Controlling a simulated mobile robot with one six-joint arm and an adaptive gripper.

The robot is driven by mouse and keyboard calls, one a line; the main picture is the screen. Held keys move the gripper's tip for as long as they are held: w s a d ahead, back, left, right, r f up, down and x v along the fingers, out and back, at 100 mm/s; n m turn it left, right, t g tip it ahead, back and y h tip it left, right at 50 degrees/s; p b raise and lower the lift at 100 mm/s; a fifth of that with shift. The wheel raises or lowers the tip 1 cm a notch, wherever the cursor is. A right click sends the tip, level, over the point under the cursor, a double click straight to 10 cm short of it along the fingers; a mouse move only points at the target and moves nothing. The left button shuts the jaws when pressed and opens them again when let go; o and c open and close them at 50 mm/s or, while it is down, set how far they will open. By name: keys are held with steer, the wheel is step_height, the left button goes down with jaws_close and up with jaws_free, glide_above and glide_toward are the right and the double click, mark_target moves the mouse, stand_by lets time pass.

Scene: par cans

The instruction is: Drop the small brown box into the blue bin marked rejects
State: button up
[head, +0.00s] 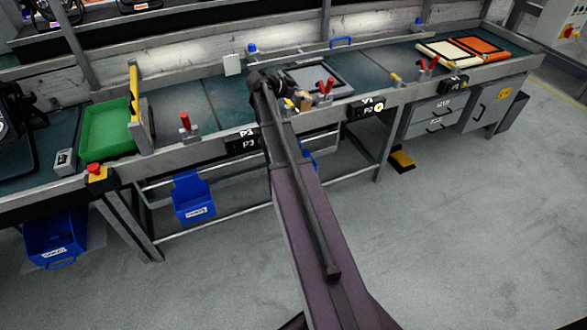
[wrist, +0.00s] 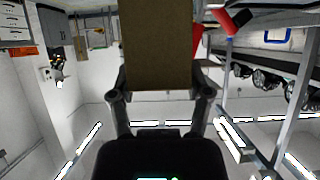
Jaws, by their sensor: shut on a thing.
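The small brown box (wrist: 157,45) fills the upper middle of the wrist view, between the two fingers of my gripper (wrist: 161,84), which is shut on it. In the head view my gripper (head: 291,98) is over the workbench near its middle, mostly hidden by my arm; a small tan patch by it looks like the box (head: 304,101). Two labelled blue bins show under the bench: one (head: 193,195) hangs left of my arm, another (head: 56,238) is at the far left. A blue piece (head: 310,158) shows partly behind my arm. I cannot read the bin labels.
The bench (head: 185,110) holds a green tray (head: 106,128), a grey plate (head: 316,77), red-handled clamps (head: 186,124) and an orange tray (head: 478,46). Drawers (head: 440,117) stand below at right. A yellow-and-black thing (head: 402,161) lies low beneath the bench. The right floor is clear.

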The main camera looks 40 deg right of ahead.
steer(key=shift+d+f, duration=0.1)
steer(key=shift+f, duration=0.05)
steer(key=shift+s+f+b, duration=0.1)
steer(key=shift+f+b, duration=0.45)
steer(key=shift+b, duration=0.1)
step_height(320, 180, down, 18)
steer(key=a+n+t+b, duration=0.1)
steer(key=n+t+b, duration=0.2)
steer(key=b, duration=1.4)
steer(key=shift+r+t, duration=0.25)
steer(key=shift+t, duration=0.05)
steer(key=shift+b, duration=0.3)
steer(key=shift+f+b, duration=2.95)
steer(key=o, duration=1.2)
